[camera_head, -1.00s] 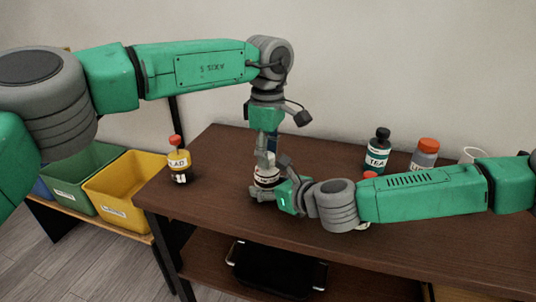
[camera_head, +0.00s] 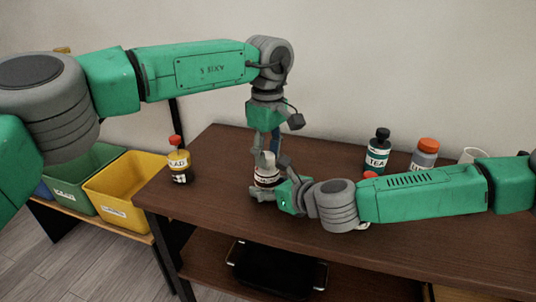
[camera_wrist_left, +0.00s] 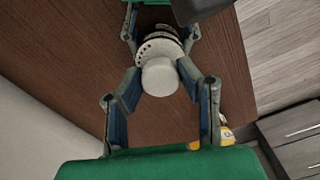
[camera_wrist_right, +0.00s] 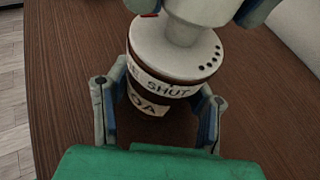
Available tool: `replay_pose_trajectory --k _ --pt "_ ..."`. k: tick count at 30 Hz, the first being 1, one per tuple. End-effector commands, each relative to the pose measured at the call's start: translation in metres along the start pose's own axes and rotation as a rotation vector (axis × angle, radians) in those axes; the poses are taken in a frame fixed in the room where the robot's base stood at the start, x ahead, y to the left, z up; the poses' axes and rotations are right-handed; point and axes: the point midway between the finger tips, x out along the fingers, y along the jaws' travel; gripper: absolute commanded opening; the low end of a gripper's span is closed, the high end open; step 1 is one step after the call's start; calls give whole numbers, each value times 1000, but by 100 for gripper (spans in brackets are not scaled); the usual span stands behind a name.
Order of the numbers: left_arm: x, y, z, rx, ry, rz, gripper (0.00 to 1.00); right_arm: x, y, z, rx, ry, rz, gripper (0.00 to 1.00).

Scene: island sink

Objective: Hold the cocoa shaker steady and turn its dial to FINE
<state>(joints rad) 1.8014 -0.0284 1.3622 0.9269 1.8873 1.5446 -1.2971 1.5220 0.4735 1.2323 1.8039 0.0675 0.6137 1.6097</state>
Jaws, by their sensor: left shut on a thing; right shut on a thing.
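The cocoa shaker (camera_head: 265,181) stands on the brown table, upright, with a white round top and a dark body. My left gripper (camera_head: 266,157) comes down from above and is shut on the shaker's white top knob (camera_wrist_left: 159,77). My right gripper (camera_head: 272,184) reaches in from the right and is shut around the shaker's body, low down. In the right wrist view, the white dial (camera_wrist_right: 165,60) carries a row of dark holes, and the word SHUT shows on the band below it. FINE is not readable in any view.
A bottle with a red knob (camera_head: 178,162) stands at the table's left. The TEA bottle (camera_head: 377,155) and an orange-capped bottle (camera_head: 424,156) stand at the back right. Yellow (camera_head: 128,190) and green (camera_head: 80,182) bins sit left of the table.

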Motion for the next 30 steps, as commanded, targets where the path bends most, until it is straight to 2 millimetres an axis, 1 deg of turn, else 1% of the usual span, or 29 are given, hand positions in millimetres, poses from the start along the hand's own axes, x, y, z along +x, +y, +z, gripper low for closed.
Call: replay_pose_trajectory --k 1,2,3,11,14,17,27,30 --pt "-1 1 -4 -6 5 6 37 0 4 -2 -2 2 10 15" --pt "-1 1 -4 -6 5 6 48 0 4 -2 -2 2 10 15" --pt "-1 1 -3 -5 4 5 51 0 4 -2 -1 3 9 15" --pt "0 1 -2 -3 2 2 51 0 2 -1 0 2 4 15" --pt "-4 1 -1 -3 2 3 51 0 1 -1 0 2 3 15" --pt "-17 1 -1 -3 2 4 51 0 1 -1 1 2 2 15" --pt "-87 2 -1 -4 4 4 51 0 0 -2 1 2 1 15" --pt "-103 3 -1 -5 3 3 51 0 0 -1 1 2 1 15"
